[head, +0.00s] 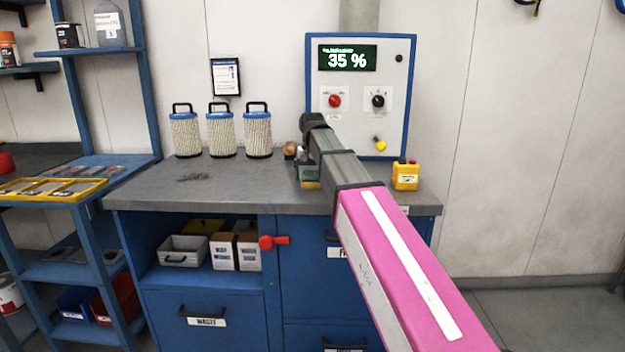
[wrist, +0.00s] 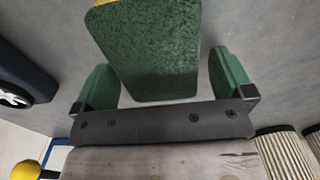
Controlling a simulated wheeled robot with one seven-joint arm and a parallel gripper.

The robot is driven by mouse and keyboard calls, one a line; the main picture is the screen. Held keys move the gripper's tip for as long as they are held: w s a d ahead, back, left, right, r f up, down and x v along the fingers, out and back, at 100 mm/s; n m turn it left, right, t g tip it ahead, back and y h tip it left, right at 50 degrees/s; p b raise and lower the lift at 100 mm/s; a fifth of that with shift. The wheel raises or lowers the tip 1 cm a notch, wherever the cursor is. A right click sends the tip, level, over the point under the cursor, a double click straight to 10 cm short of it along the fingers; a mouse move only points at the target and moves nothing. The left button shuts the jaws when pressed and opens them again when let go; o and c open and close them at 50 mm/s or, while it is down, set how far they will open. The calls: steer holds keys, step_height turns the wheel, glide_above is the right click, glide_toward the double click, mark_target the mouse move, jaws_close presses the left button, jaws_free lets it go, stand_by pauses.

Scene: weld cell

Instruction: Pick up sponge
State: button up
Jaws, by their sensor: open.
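The sponge (wrist: 150,55) has a green, rough face and a yellow edge at the top of the wrist view. It lies between the two green fingers of my gripper (wrist: 163,78), slightly turned relative to them. The fingers are open, and a gap shows beside the sponge on each side. In the head view the sponge (head: 312,185) is mostly hidden; a bit of yellow shows at the front of the worktop beneath my arm. My gripper (head: 308,174) is low over the worktop there, largely covered by my arm.
The grey worktop (head: 250,182) carries three filter cartridges (head: 221,135) at the back left and a yellow bottle (head: 405,176) on the right. A brown round object (head: 290,149) sits close by my gripper. A control panel (head: 352,75) stands behind. The left worktop is mostly clear.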

mark_target(310, 173)
steer(key=c, duration=1)
steer(key=shift+r, duration=0.1)
steer(key=shift+r, duration=0.45)
steer(key=r, duration=0.3)
steer(key=shift+s+a+r, duration=0.3)
steer(key=shift+a+r, duration=0.05)
steer(key=s+a+r, duration=0.6)
steer(key=s+a, duration=0.1)
steer(key=a, duration=0.1)
steer(key=shift+r, duration=0.15)
steer(key=shift+o, duration=0.3)
